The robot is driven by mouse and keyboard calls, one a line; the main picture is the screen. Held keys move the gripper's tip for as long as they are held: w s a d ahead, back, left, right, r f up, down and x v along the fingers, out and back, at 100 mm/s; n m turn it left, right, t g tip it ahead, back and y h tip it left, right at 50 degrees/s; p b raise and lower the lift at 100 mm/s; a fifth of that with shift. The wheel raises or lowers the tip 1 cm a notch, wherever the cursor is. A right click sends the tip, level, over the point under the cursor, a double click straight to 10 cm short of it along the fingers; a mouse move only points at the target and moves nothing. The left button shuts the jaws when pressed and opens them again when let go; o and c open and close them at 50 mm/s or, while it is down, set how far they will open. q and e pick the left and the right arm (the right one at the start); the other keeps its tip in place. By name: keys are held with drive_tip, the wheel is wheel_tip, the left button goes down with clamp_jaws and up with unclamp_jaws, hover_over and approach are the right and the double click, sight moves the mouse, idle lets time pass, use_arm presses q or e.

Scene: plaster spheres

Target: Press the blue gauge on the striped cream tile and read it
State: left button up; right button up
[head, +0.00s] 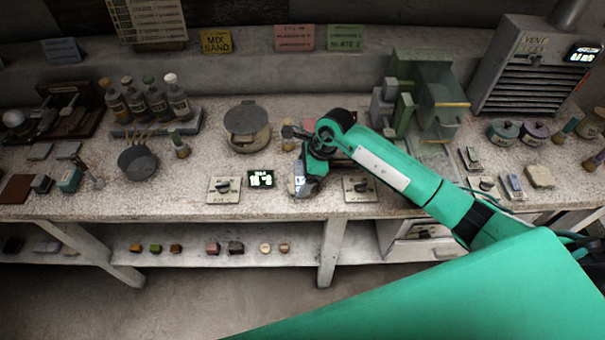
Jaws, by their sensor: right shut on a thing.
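My right gripper (304,185) points down near the front edge of the workbench. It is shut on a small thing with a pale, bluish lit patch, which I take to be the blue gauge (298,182). The fingers and wrist hide most of it, and I cannot read its face. I cannot tell whether it touches a surface beneath. No striped cream tile can be made out; the spot under the gripper is hidden. My left gripper is not in view.
A small dark display with lit digits (261,179) stands just left of the gripper. Pale plates with dark knobs lie on either side, one left (224,190) and one right (360,188). A round lidded pot (247,127) stands behind. My right arm crosses the bench's right half.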

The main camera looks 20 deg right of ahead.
drive_tip(key=shift+s+f, duration=0.1)
drive_tip(key=shift+r+p, duration=0.55)
drive_tip(key=shift+r, duration=0.4)
drive_tip(key=shift+r+p, duration=1.05)
drive_tip(key=shift+r, duration=1.55)
drive_tip(key=shift+s+a+r+n+g, duration=0.15)
drive_tip(key=shift+r+n+g, duration=0.3)
drive_tip(key=shift+n, duration=0.35)
drive_tip(key=s+d+r+n+g+h, duration=0.2)
drive_tip(key=s+n, duration=0.3)
drive_tip(key=n, duration=0.4)
drive_tip(key=s+d+r+n+g+h, duration=0.2)
drive_tip(key=s+r+n, duration=0.3)
drive_tip(key=n, duration=0.5)
drive_tip(key=shift+s+d+r+g, duration=0.15)
drive_tip(key=shift+s+d+g, duration=0.3)
drive_tip(key=shift+s+d, duration=0.1)
